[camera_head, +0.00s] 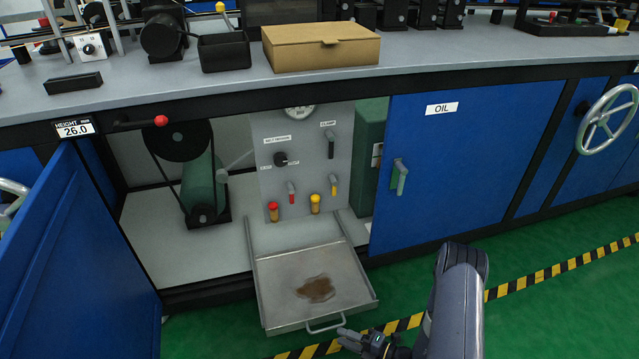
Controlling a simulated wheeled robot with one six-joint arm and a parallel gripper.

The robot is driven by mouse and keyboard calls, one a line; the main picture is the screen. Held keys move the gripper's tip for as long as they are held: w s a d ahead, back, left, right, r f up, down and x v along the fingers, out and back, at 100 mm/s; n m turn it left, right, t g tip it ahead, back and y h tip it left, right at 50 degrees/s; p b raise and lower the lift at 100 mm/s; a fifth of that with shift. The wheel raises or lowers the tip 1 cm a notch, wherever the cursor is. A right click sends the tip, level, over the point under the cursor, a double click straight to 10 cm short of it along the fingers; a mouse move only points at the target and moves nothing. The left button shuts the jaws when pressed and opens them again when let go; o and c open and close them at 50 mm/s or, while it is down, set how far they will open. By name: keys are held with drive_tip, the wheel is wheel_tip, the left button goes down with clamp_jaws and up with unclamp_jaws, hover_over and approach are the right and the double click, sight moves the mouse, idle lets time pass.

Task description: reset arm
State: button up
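My arm (456,305) reaches in from the bottom right, its dark grey link slanting down. My gripper (346,339) is at the bottom edge, partly cut off, just right of the handle of a pulled-out metal drip tray (275,272). I cannot tell whether the gripper touches the handle (325,325), or how far its fingers are apart. Nothing held shows between the fingers. The tray extends out of the open cabinet and has a brown stain (316,289) on its floor.
A blue door (75,270) stands open on the left; the OIL door (460,160) is to the right. Inside are a green motor (205,185) and a control panel (300,165). A cardboard box (320,48) sits on the counter. Green floor (560,310) is clear at right.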

drive_tip(key=shift+b+x, duration=0.65)
drive_tip(key=shift+x, duration=2.15)
